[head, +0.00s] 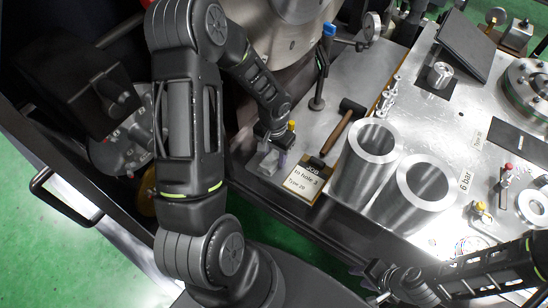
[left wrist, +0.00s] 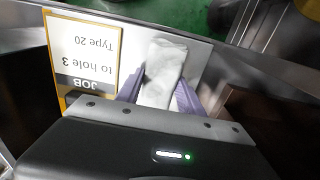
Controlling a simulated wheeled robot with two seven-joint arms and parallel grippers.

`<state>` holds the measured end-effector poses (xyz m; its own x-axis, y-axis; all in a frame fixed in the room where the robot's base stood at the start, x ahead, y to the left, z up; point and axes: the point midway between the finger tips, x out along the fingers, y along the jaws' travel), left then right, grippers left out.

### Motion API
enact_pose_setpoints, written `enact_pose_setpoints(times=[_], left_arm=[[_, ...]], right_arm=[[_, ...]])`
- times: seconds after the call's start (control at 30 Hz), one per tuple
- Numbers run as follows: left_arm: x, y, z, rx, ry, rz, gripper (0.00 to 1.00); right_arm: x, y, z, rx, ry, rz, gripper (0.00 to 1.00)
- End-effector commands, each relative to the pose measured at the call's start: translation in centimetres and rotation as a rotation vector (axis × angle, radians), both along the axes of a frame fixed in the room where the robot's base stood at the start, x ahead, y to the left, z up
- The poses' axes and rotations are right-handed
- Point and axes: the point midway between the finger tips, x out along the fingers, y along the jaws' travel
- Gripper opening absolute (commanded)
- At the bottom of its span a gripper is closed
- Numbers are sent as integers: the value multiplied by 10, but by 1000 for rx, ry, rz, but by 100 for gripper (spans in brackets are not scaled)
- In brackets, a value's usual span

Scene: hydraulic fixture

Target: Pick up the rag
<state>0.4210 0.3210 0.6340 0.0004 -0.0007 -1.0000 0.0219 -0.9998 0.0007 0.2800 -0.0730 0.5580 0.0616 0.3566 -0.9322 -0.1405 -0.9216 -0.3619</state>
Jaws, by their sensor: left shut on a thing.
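The rag (left wrist: 163,68) is a pale grey-white folded cloth in the left wrist view. My left gripper (left wrist: 160,92) is shut on it, with one purple finger on each side. In the head view the rag (head: 267,159) shows as a small pale patch at the fingertips of my left gripper (head: 274,157), left of the job card. Whether the rag touches the surface below is hard to tell. My right gripper (head: 375,281) is at the lower right, away from the rag; its jaws are too small and dark to judge.
A job card (head: 305,180) lies right beside the rag. A hammer (head: 341,129) lies behind it. Two metal cylinders (head: 364,160) (head: 421,184) stand on the fixture plate to the right. A post with a blue top (head: 322,75) rises behind my left gripper.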

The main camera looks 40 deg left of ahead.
Motion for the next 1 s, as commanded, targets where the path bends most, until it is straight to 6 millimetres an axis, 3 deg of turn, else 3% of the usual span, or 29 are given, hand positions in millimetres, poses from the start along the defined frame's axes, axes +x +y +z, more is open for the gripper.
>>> enact_pose_setpoints(times=[0.13,0.47,0.83,1.0], left_arm=[[0,0,0,0,0,0,5],[0,0,8,0,-1,0,5],[1,0,76,1,-2,1,5],[0,0,97,1,0,0,5]], right_arm=[[0,0,0,0,0,0,36],[0,0,6,0,0,0,36],[-1,0,55,0,3,1,36],[-1,0,70,1,4,1,36]])
